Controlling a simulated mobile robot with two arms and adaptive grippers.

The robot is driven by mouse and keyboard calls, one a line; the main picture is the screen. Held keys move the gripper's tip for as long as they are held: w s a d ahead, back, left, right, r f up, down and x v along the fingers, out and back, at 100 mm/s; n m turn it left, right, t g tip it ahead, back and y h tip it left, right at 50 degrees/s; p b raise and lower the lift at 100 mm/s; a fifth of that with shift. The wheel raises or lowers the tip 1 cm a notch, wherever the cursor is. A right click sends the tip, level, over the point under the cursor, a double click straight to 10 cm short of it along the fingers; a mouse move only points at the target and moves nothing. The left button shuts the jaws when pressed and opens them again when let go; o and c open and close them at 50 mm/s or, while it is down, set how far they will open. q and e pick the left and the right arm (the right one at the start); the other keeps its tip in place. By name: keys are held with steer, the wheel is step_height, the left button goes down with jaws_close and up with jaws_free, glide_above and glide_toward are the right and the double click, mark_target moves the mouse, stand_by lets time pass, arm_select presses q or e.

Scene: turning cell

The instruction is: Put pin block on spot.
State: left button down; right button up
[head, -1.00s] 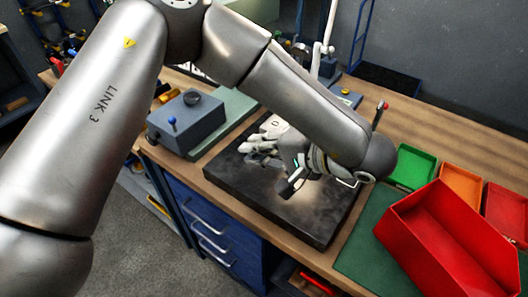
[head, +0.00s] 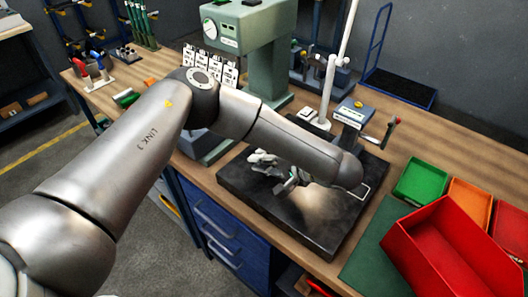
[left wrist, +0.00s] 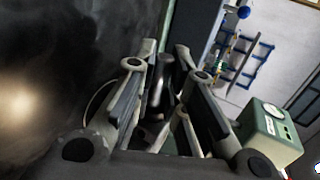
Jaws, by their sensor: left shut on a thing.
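My left gripper (head: 274,171) is low over the dark surface plate (head: 312,228), partly hidden by its own arm. In the left wrist view its fingers (left wrist: 165,75) are shut on a dark, shiny thing, probably the pin block (left wrist: 162,88). Most of this block is hidden between the fingers. I cannot tell whether it touches the plate. My right gripper is not in view.
A red open bin (head: 450,262) stands at the right on a green mat (head: 362,256). Green (head: 420,180) and orange (head: 468,203) trays lie behind it. A green machine (head: 250,40) stands at the back. The plate's front right is bare.

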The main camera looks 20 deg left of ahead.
arm_select(q)
steer(key=shift+w+f, duration=0.15)
steer(key=shift+f, duration=0.4)
steer(key=shift+f, duration=0.15)
steer(key=c, duration=1.5)
jaws_free()
steer(key=shift+s, duration=0.2)
steer(key=b+v, duration=0.2)
steer(key=v, duration=1)
